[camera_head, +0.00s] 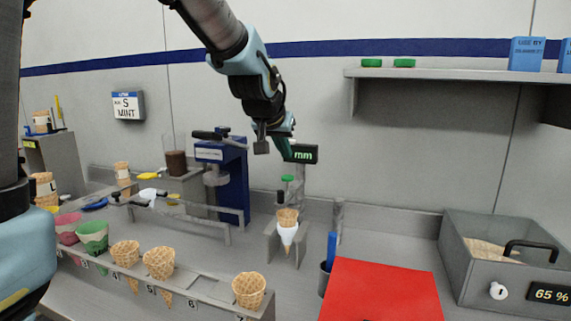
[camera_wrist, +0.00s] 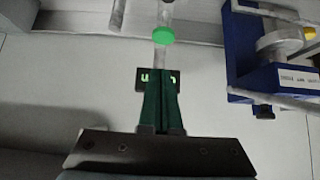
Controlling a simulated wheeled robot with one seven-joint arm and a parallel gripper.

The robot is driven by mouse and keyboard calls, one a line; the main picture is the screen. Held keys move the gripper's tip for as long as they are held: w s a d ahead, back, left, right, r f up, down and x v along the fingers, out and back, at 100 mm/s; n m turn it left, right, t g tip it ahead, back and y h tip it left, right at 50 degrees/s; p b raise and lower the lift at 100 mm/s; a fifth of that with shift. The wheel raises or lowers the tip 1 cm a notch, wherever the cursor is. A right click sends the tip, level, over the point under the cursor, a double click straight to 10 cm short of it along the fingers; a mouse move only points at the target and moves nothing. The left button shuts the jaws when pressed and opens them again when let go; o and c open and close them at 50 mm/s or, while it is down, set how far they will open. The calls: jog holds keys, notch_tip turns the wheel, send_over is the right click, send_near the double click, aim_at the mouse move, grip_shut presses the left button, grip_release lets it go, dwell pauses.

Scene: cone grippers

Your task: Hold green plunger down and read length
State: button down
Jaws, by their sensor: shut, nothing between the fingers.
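The green plunger (camera_head: 288,178) is a small green cap on a thin upright shaft. It stands above a cone (camera_head: 287,217) with a white wrap, held in a grey stand. In the wrist view the green plunger (camera_wrist: 163,35) lies just beyond my fingertips, apart from them in the picture. My gripper (camera_head: 289,154) is shut and empty, above the plunger in the head view; its fingers also show in the wrist view (camera_wrist: 161,72). In the wrist view my fingers cover the middle of the display (camera_wrist: 142,78).
A blue machine (camera_head: 233,180) stands left of the plunger stand. A rack (camera_head: 205,293) with several cones is in front. A shelf (camera_head: 450,73) hangs on the back wall.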

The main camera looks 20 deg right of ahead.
aim_at(286, 180)
jog(key=shift+w+d+f+p, duration=0.1)
jog(key=shift+w+f+p, duration=0.1)
jog(key=shift+f, duration=1)
jog(key=shift+w+d+f+p, duration=0.1)
jog(key=shift+f+p, duration=0.05)
jog(key=shift+f, duration=1)
notch_tip(286, 180, down, 3)
jog(key=b, duration=0.2)
jog(key=shift+b, duration=0.35)
jog(key=shift+s+a+f, duration=0.1)
jog(key=shift+s+f, duration=0.05)
jog(key=shift+f, duration=0.2)
notch_tip(286, 180, up, 5)
jog(key=p, duration=0.3)
jog(key=b+v, duration=0.2)
jog(key=v, duration=0.8)
